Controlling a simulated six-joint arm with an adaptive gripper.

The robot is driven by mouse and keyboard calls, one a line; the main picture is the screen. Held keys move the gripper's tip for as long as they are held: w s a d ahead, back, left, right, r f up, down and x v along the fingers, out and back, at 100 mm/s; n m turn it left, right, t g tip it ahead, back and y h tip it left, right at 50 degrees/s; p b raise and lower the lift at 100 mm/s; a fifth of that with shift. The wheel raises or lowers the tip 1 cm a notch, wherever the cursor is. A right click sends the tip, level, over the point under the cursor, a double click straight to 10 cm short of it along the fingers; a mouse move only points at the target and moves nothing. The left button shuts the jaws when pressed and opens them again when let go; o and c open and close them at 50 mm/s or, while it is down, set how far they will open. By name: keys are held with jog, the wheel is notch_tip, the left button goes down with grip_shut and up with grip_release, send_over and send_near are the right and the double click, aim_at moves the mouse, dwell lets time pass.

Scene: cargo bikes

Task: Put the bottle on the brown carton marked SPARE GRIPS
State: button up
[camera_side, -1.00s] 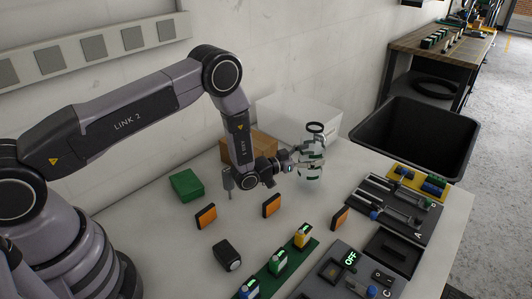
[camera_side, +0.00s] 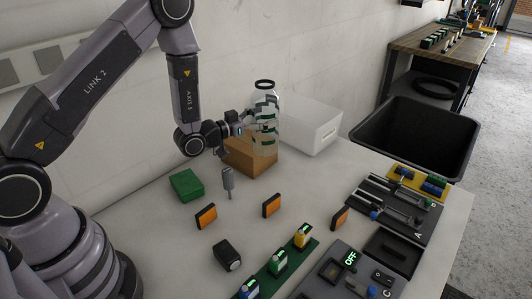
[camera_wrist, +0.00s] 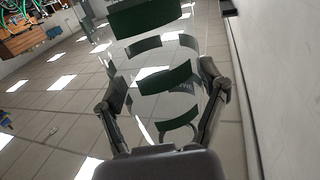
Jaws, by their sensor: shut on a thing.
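The bottle (camera_side: 264,134) is clear with dark green bands and a black cap, and it stands upright in my gripper (camera_side: 257,125). My gripper is shut on it from the left side. In the wrist view the bottle (camera_wrist: 178,75) stands between the two fingers (camera_wrist: 165,100). The brown carton (camera_side: 243,153) sits on the table by the wall. In the side view the bottle overlaps the carton's right part; whether it touches the carton's top I cannot tell. The carton's marking is not readable.
A white box (camera_side: 311,128) stands right of the carton. A green box (camera_side: 186,185) lies front left, with a grey upright tool (camera_side: 228,182) near it. Several orange-faced blocks (camera_side: 206,216) stand in front. A black bin (camera_side: 415,135) is at the right.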

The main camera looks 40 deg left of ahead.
jog(key=w+a+r+n+y, duration=0.25)
jog(key=w+a, duration=0.35)
jog(key=a, duration=0.5)
notch_tip(320, 180, down, 8)
jog(key=a+y, duration=0.1)
jog(key=shift+a+r+t, duration=0.2)
jog(key=shift+t, duration=0.1)
jog(key=shift+f, duration=0.15)
jog(key=o, duration=1.2)
jog(key=shift+c, duration=0.2)
